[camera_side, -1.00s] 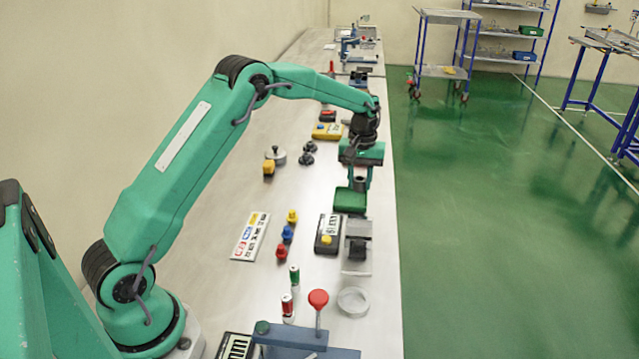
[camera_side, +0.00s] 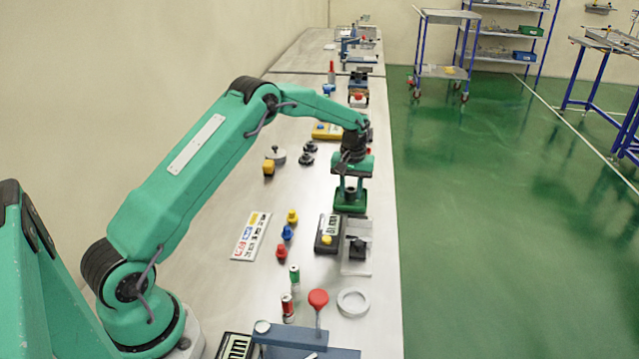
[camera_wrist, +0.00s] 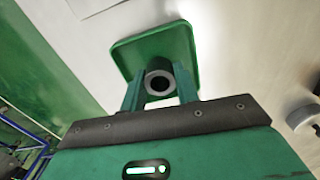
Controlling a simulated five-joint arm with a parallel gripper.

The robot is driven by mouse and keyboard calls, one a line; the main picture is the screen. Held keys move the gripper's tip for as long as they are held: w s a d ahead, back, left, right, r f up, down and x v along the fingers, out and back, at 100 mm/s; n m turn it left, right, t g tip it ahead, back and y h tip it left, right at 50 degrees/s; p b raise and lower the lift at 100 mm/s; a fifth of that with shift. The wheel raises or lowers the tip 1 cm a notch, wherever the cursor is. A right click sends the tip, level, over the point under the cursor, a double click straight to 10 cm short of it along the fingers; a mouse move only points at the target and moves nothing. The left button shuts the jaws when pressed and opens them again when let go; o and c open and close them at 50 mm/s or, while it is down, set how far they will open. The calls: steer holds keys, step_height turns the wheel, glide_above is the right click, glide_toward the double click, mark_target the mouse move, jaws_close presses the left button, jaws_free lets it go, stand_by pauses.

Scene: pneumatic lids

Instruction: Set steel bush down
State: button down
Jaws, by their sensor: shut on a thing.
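The steel bush (camera_wrist: 159,83) is a short grey ring with a dark bore, seen end-on in the wrist view. My gripper (camera_wrist: 160,90) is shut on it, with one green finger on each side. The green tray (camera_wrist: 190,45) has a raised rim and lies behind the bush in the wrist view. In the side view my gripper (camera_side: 351,190) points down over the green tray (camera_side: 350,208), low and within its outline. The bush is hard to make out there between the fingers. I cannot tell whether it touches the tray floor.
A dark device with a display (camera_side: 328,233) and a clear plate with a black block (camera_side: 357,248) stand just in front of the tray. The bench's right edge is close by.

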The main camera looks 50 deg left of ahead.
steer(key=shift+f, duration=0.25)
steer(key=shift+f, duration=0.15)
steer(key=c, duration=1.1)
jaws_free()
steer(key=shift+o, duration=0.2)
step_height(320, 180, up, 12)
steer(key=shift+r, duration=0.25)
